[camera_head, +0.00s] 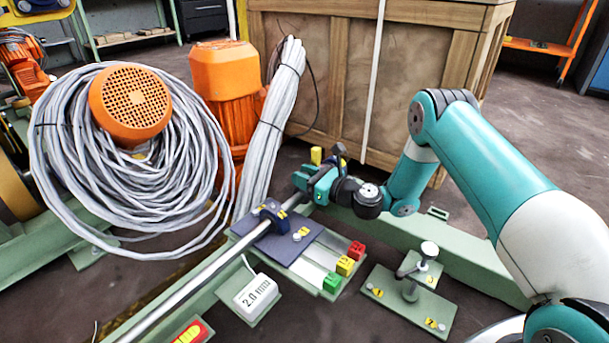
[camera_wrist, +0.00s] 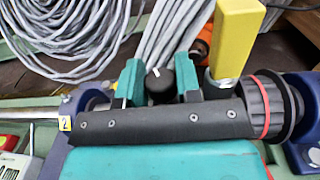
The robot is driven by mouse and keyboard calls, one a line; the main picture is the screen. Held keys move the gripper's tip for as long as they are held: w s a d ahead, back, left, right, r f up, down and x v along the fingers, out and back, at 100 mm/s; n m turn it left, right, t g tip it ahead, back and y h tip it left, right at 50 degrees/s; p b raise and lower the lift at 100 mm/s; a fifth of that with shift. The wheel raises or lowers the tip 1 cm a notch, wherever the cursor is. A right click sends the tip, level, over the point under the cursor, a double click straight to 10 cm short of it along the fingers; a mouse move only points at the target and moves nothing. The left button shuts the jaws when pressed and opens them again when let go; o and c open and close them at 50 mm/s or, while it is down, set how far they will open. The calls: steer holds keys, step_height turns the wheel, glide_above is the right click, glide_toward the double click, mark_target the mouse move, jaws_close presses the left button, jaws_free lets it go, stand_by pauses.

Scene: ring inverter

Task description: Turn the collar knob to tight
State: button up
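In the wrist view a black round knob (camera_wrist: 159,84) with a white mark at its upper left sits between the two teal fingers of my gripper (camera_wrist: 160,80). The fingers stand close on either side of it. I cannot tell whether they press on it or leave a small gap. A dark ribbed collar with a red ring (camera_wrist: 259,106) lies to the right on the rod line. In the head view my gripper (camera_head: 318,186) is at the far end of the steel rod (camera_head: 205,272), and the knob is hidden there.
A yellow block (camera_wrist: 236,38) stands just right of the fingers; it also shows in the head view (camera_head: 316,155). A blue clamp (camera_head: 270,216) holds the rod. Red, yellow and green blocks (camera_head: 345,265), a "2.0" display (camera_head: 257,293) and a crank plate (camera_head: 410,292) are nearby.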

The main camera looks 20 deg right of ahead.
steer(key=shift+a+m+t+h+b, duration=0.1)
steer(key=shift+m+t+h+b, duration=0.2)
steer(key=shift+h+b, duration=0.15)
steer(key=shift+a+f+m+t+h+b, duration=0.1)
steer(key=shift+m+t+h+b, duration=0.3)
steer(key=shift+m+h+b, duration=0.2)
steer(key=shift+m+t+h, duration=0.5)
steer(key=shift+m+h, duration=0.1)
steer(key=shift+h, duration=0.35)
steer(key=shift+r+m+t+h, duration=0.3)
steer(key=shift+m+t+h, duration=0.2)
steer(key=shift+m+h, duration=0.5)
steer(key=shift+m+h+p, duration=0.4)
steer(key=shift+h+p, duration=0.35)
steer(key=shift+h, duration=0.35)
steer(key=shift+f, duration=0.1)
steer(key=o, duration=0.6)
